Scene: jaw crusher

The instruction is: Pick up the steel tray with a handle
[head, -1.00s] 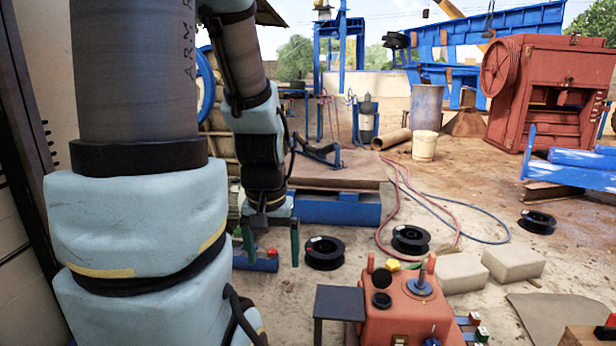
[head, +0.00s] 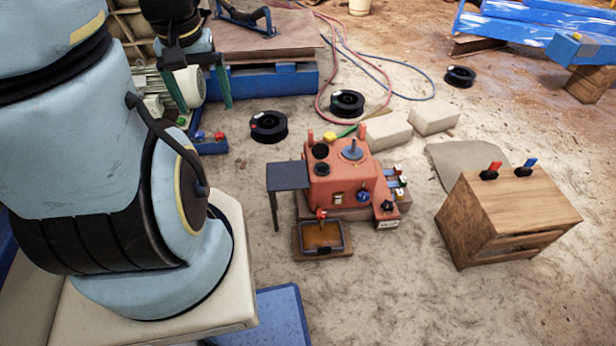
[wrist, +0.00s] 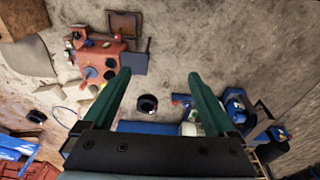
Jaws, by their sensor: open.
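A small steel tray (head: 322,249) with a dark rim and an orange-brown inside lies on a wooden board in front of the orange-red control box. A red-topped piece stands at its far edge; I cannot tell if this is its handle. The tray also shows near the top of the wrist view (wrist: 124,27). My gripper (head: 204,106) is open and empty, with green fingers pointing down, at the upper left of the head view, well apart from the tray. In the wrist view my gripper (wrist: 160,75) has nothing between its fingers.
The control box (head: 338,186) with knobs stands right behind the tray, and a small dark table (head: 288,175) stands to its left. A wooden cabinet (head: 508,215) with two levers is at the right. Black spools (head: 268,127) and pale blocks (head: 388,131) lie behind. Sandy ground between is clear.

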